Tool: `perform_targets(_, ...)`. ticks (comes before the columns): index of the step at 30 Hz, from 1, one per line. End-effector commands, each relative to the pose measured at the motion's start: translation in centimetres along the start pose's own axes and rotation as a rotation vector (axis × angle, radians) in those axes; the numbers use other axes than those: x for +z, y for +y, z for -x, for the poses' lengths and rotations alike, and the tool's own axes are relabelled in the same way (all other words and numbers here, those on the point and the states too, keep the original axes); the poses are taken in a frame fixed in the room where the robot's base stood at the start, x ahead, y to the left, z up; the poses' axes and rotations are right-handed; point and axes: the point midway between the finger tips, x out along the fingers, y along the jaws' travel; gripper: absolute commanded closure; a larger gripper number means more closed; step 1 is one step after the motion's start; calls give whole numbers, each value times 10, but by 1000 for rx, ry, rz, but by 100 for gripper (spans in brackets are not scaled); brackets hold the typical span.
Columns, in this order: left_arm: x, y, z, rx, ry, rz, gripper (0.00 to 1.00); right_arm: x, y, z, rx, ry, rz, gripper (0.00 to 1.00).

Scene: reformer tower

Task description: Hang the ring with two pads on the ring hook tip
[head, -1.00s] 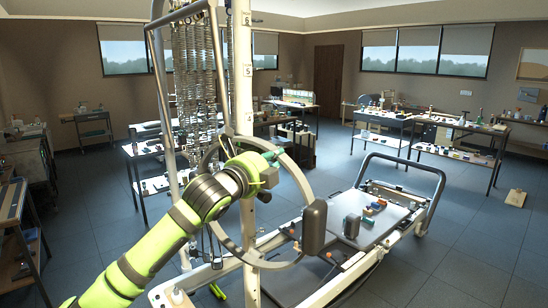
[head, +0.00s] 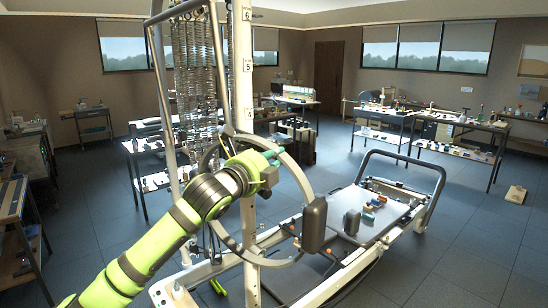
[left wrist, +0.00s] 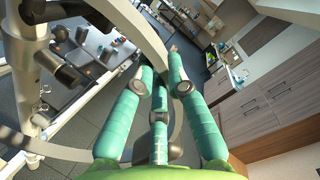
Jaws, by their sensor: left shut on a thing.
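The large grey ring (head: 308,172) stands roughly upright at the tower's front post. One dark pad (head: 314,223) shows on its right side; I cannot make out the second pad, and my arm covers part of the ring's left side. My left gripper (head: 272,156), green with teal fingers, is shut on the ring near its upper part. In the left wrist view the grey ring band (left wrist: 134,30) runs to the teal fingertips (left wrist: 160,70) and shows again behind them. I cannot pick out the ring hook tip for sure. My right gripper is not in view.
The white tower post (head: 246,105) stands right beside the ring and gripper, with springs (head: 192,75) hanging behind. The reformer carriage (head: 372,212) lies to the right. Work tables (head: 456,150) stand at the back; the floor at right is mostly clear.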

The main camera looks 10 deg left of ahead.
Motion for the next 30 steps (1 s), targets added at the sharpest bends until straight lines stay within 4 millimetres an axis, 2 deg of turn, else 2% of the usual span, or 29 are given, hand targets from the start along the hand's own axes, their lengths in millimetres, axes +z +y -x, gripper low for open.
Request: perform_targets(30,-4,7,0,-5,-1,-3,100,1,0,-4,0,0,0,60)
